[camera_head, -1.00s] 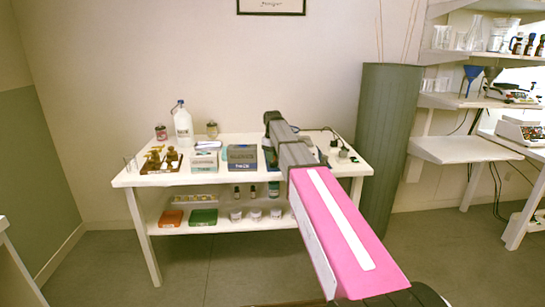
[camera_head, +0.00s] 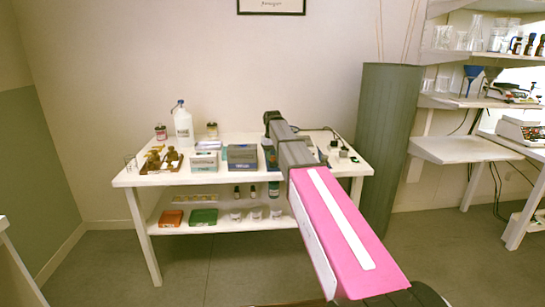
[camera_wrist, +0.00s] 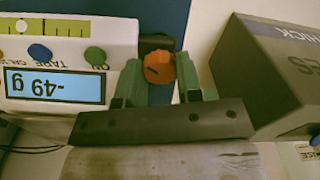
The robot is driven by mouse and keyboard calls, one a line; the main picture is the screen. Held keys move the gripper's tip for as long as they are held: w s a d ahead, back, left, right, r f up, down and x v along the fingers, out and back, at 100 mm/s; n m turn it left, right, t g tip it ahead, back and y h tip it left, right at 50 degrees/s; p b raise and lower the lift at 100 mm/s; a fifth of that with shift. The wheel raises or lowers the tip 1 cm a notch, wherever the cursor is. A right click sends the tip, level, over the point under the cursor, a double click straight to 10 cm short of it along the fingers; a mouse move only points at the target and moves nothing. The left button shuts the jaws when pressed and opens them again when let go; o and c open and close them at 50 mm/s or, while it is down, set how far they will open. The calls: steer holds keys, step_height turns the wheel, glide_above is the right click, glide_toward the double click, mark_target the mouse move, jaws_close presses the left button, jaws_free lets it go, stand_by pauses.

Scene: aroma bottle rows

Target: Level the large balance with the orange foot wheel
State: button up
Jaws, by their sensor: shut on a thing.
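The large balance (camera_wrist: 65,58) shows upside down at the left of the wrist view, white with a blue display reading -49 g. A yellow-green level strip (camera_wrist: 60,26) on it has a pale round bubble (camera_wrist: 22,26) left of its dark lines; the frame edge cuts the strip. The orange foot wheel (camera_wrist: 159,68) sits beside the balance's housing. My gripper (camera_wrist: 158,75) is shut on this wheel, one green finger on each side. In the head view my arm hides the gripper, the wheel and most of the balance.
A grey box (camera_wrist: 275,75) stands close to my gripper at the right of the wrist view; it also shows in the head view (camera_head: 241,157). A green-grey column (camera_head: 388,150) stands to the right.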

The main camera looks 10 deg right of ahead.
mark_target(272, 156)
steer(key=m, duration=0.5)
steer(key=shift+m, duration=0.4)
steer(key=m, duration=0.4)
steer(key=shift+m, duration=0.7)
steer(key=o, duration=0.9)
steer(key=shift+o, duration=0.2)
step_height(272, 156, up, 11)
steer(key=shift+f, duration=0.1)
